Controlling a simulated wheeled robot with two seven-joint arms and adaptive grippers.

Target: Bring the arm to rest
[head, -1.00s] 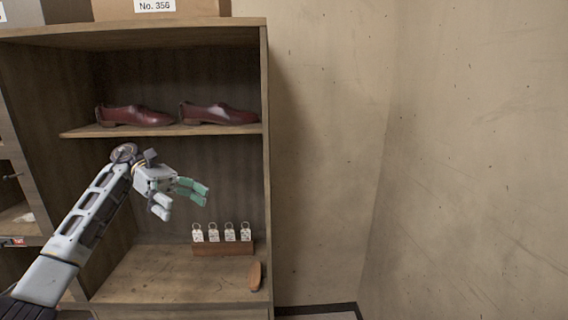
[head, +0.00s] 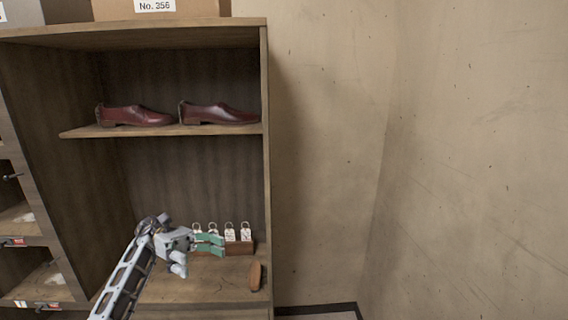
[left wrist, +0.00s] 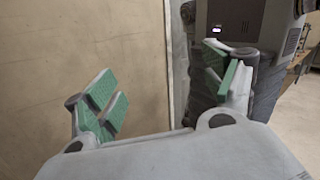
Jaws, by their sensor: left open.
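My left gripper (head: 200,250) is low in front of the cabinet in the head view, its green-padded fingers pointing right. It overlaps the wooden tag holder in the picture. It is open and empty. The left wrist view shows its two green-padded fingers (left wrist: 165,98) spread wide, with nothing between them. My left arm (head: 128,280) comes up from the lower left. My right gripper is not in these views.
A pair of dark red shoes (head: 134,116) stands on the shelf (head: 160,131). Below, white tags (head: 230,232) hang at a wooden holder (head: 240,248), beside a brown sole-shaped piece (head: 255,275). A cardboard box (head: 190,8) tops the cabinet. A bare wall (head: 330,130) is at right.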

